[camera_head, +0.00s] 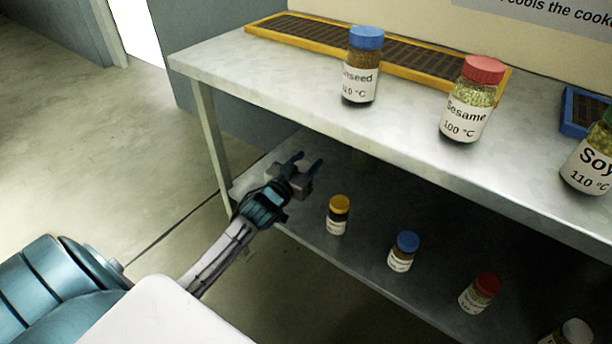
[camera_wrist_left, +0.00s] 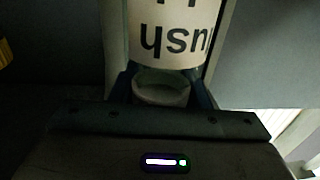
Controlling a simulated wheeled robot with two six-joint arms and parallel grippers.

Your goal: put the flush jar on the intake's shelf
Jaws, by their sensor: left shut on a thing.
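The flush jar (camera_wrist_left: 178,38) fills the top of the left wrist view, its label reading "ush" upside down. Its pale lid end (camera_wrist_left: 160,92) lies between the fingers of my left gripper (camera_wrist_left: 164,88), which is shut on it. In the head view my left gripper (camera_head: 304,164) is at the left end of the bench, in front of the lower shelf (camera_head: 300,222) and below the top's front edge. I cannot make out the held jar there. My right gripper is not in view. Which surface is the intake's shelf is not labelled in view.
On the lower shelf stand a yellow-lidded jar (camera_head: 338,215), a blue-lidded jar (camera_head: 403,252), a red-lidded jar (camera_head: 480,293) and a white-lidded jar (camera_head: 575,332). The bench top (camera_head: 300,105) holds a yellow-framed grate (camera_head: 270,31) and Linseed (camera_head: 361,68), Sesame (camera_head: 470,100) and Soy (camera_head: 590,160) jars.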

